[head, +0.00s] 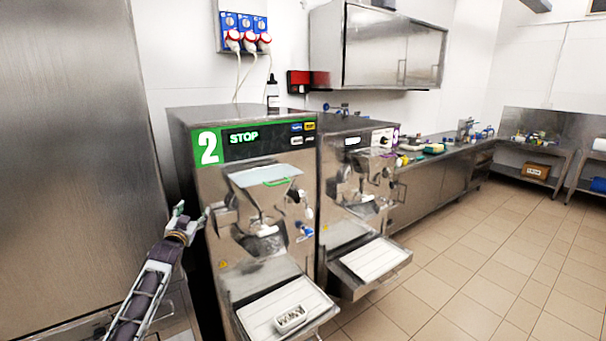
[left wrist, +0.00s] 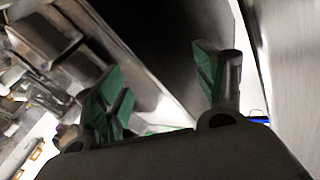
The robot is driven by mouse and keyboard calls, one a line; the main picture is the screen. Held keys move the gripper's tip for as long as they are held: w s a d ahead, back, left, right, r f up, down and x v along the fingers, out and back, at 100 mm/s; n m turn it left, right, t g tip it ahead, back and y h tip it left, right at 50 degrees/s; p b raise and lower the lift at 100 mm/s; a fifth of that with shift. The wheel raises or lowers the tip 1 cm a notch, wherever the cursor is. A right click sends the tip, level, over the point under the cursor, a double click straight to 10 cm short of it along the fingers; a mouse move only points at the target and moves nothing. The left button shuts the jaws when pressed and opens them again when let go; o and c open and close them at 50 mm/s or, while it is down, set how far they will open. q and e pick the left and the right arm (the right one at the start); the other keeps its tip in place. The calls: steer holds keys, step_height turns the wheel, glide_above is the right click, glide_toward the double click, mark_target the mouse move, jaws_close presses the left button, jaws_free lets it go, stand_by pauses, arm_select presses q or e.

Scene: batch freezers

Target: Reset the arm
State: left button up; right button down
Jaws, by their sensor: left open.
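My left gripper (head: 192,215) is at the left of the head view, beside the left front edge of the batch freezer marked 2 (head: 240,190). It is raised, open and empty. In the left wrist view its two green-padded fingers (left wrist: 160,95) stand well apart with nothing between them. My left arm comes up from the bottom left. The freezer's metal parts (left wrist: 45,45) show tilted at the left of the wrist view. My right gripper is not in view.
A tall steel cabinet (head: 70,150) stands close at the left. A second freezer (head: 355,180) stands to the right of freezer 2. A small white container (head: 290,318) sits on freezer 2's front tray (head: 255,322). The tiled floor (head: 470,270) at the right is clear.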

arm_select(q)
step_height(320, 180, down, 16)
steer(key=s+g, duration=0.2)
steer(key=s+d+f+g, duration=0.2)
steer(key=s+f, duration=0.5)
steer(key=f, duration=0.5)
steer(key=s+d+f+g, duration=0.1)
steer(key=s+f+g, duration=0.2)
steer(key=s+f, duration=0.7)
steer(key=s+d+f+g, duration=0.2)
steer(key=s+f, duration=0.2)
steer(key=f, duration=1.1)
steer(key=s+d+f+g, duration=0.2)
steer(key=s+f, duration=0.6)
steer(key=s, duration=0.4)
steer(key=s+d+f+g+h+b, duration=0.1)
steer(key=s+f+g, duration=0.1)
steer(key=s+f, duration=0.8)
steer(key=s+d+f+g, duration=0.2)
steer(key=s+f, duration=0.3)
steer(key=s, duration=1)
steer(key=s+d+f+g, duration=0.1)
steer(key=s, duration=0.7)
steer(key=s+d+f+g, duration=0.1)
steer(key=s+f, duration=0.1)
steer(key=s, duration=0.7)
steer(key=shift+d+f+n+g, duration=0.2)
steer(key=shift+d+n+g, duration=0.15)
steer(key=shift+n+g, duration=0.05)
steer(key=shift+s, duration=0.1)
